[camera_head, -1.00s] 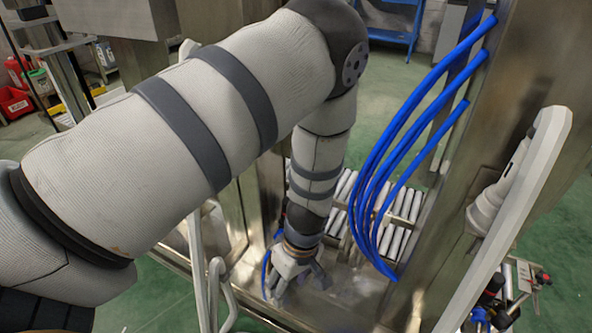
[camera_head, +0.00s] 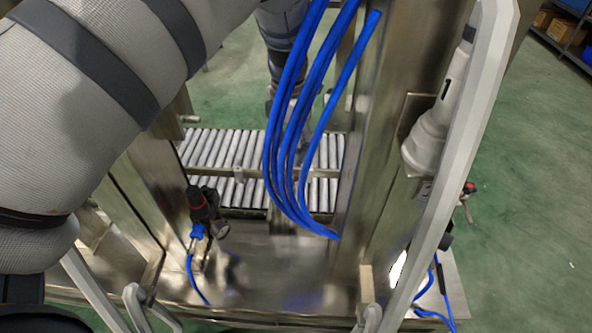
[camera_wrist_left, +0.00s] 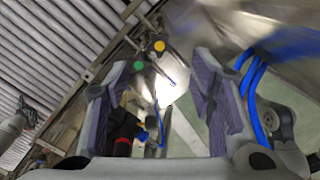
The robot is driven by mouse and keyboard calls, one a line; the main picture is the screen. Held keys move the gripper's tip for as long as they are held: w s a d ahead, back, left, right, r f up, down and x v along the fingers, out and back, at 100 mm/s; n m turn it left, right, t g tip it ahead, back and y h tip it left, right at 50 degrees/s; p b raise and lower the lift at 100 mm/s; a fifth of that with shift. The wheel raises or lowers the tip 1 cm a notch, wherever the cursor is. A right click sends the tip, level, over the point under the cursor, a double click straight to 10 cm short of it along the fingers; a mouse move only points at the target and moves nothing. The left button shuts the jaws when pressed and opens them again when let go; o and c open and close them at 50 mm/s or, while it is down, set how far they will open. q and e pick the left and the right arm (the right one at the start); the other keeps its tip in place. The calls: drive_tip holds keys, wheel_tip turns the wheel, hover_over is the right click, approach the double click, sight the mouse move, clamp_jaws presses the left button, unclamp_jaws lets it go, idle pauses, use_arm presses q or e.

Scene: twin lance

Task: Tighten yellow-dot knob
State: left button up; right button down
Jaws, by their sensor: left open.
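The yellow-dot knob (camera_wrist_left: 159,46) shows in the left wrist view, ahead of and between my left gripper's fingers, apart from them. A green-dot knob (camera_wrist_left: 139,65) sits just to its lower left. My left gripper (camera_wrist_left: 158,78) is open, with nothing held between its two dark pads. In the head view my left arm comes in from the left, leaves the top edge, and its dark wrist (camera_head: 281,35) reappears behind the blue hoses, which mostly hide the gripper. I cannot make out either dotted knob in the head view. My right gripper is in neither view.
Blue hoses (camera_head: 292,150) hang in front of a roller conveyor (camera_head: 215,150). A black and red fitting (camera_head: 203,205) with a blue hose stands left on the metal base. Metal posts and a white part marked 1 (camera_head: 440,115) stand at right.

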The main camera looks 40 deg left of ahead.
sight(290, 177)
use_arm(q)
wheel_tip(290, 177, down, 9)
drive_tip(key=shift+r+b, duration=0.1)
drive_tip(key=shift+b, duration=0.25)
drive_tip(key=c, duration=1.2)
